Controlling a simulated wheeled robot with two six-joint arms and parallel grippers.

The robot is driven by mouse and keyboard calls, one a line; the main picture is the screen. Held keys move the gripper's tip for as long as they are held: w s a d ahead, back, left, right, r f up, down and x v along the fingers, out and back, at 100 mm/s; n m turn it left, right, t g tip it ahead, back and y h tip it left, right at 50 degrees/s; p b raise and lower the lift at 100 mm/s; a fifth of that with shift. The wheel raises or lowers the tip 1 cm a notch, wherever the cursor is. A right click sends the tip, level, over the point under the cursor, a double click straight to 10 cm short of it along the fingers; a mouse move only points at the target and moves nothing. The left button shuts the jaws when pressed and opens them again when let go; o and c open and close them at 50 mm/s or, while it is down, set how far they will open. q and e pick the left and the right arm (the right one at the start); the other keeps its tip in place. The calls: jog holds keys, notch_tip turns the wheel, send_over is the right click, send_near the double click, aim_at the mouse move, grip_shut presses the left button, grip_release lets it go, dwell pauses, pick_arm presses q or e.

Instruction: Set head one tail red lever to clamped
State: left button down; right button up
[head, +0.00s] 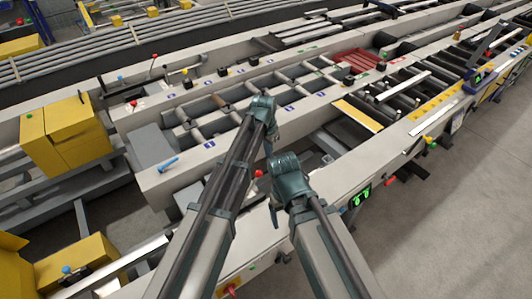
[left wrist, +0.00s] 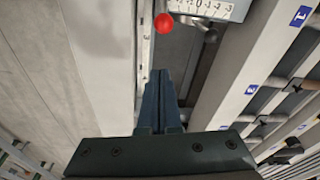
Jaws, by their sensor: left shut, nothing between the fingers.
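In the left wrist view a red ball knob (left wrist: 163,22) shows just beyond my fingertips, beside a white plate with a numbered scale (left wrist: 208,8). My left gripper (left wrist: 162,78) is shut and empty, with a visible gap in the picture between its tips and the knob. In the head view my left gripper (head: 270,148) points down over the near part of the machine. A small red knob (head: 258,173) shows between my two arms; I cannot tell for sure that it is the same one. The lever's shaft and setting are unclear.
Pale machine rails and a roller bed (head: 225,100) run across the view. A yellow box (head: 66,135) stands at left. Another red-knobbed lever (head: 153,57) and a blue handle (head: 168,164) are on the left side. Grey floor (head: 460,210) is free at right.

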pick_arm(q)
jog(key=shift+w+d+r, duration=0.1)
jog(key=shift+w+r, duration=0.05)
jog(key=shift+w, duration=0.65)
pick_arm(e)
jog(key=shift+w+r, duration=0.15)
jog(key=shift+w, duration=0.15)
pick_arm(q)
notch_tip(320, 180, down, 9)
jog(key=s+a+b, duration=0.1)
jog(key=a+b, duration=0.1)
jog(key=b, duration=0.7)
jog(key=shift+s, duration=0.3)
pick_arm(e)
notch_tip(320, 180, down, 9)
pick_arm(q)
jog(key=shift+s, duration=0.1)
